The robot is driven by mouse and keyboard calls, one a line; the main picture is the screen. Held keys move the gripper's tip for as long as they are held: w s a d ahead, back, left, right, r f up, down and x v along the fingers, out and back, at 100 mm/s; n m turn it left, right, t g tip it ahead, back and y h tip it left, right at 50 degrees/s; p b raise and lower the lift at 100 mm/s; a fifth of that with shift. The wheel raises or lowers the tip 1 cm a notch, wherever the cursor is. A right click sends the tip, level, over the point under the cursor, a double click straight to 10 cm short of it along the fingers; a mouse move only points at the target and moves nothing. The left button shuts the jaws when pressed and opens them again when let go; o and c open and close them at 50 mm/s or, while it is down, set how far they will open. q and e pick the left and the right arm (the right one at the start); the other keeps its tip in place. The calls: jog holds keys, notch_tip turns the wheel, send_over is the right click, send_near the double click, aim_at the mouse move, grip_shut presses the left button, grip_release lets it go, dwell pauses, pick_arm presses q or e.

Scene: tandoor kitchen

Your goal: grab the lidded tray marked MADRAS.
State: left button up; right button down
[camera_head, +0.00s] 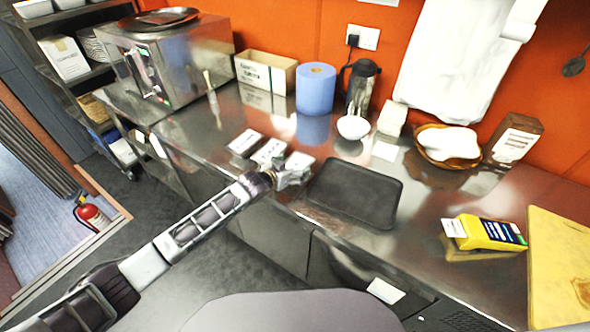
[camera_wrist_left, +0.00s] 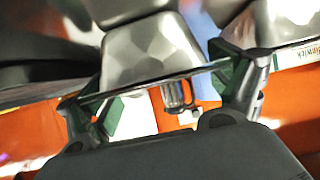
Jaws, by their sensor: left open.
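Three small foil trays with white lids sit in a row on the steel counter: a left one (camera_head: 244,142), a middle one (camera_head: 269,151) and a right one (camera_head: 298,163). The lid lettering is too small to read, so I cannot tell which is marked MADRAS. My left gripper (camera_head: 282,181) is at the right tray's near side and partly covers it. In the left wrist view, the open fingers of this gripper (camera_wrist_left: 165,103) stand either side of a silver foil tray (camera_wrist_left: 150,48). Whether they touch it is unclear. My right gripper is not in view.
A black tray (camera_head: 354,194) lies right of the foil trays. Behind stand a blue paper roll (camera_head: 315,88), a dark jug (camera_head: 361,86) and a white bowl (camera_head: 353,127). A yellow packet (camera_head: 488,234) and a cutting board (camera_head: 558,268) lie at the right.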

aim_at(292, 168)
pick_arm(q)
jog(key=shift+c, duration=0.4)
jog(key=c, duration=1)
jog(key=shift+r+b, duration=0.35)
jog(key=shift+r, duration=4.75)
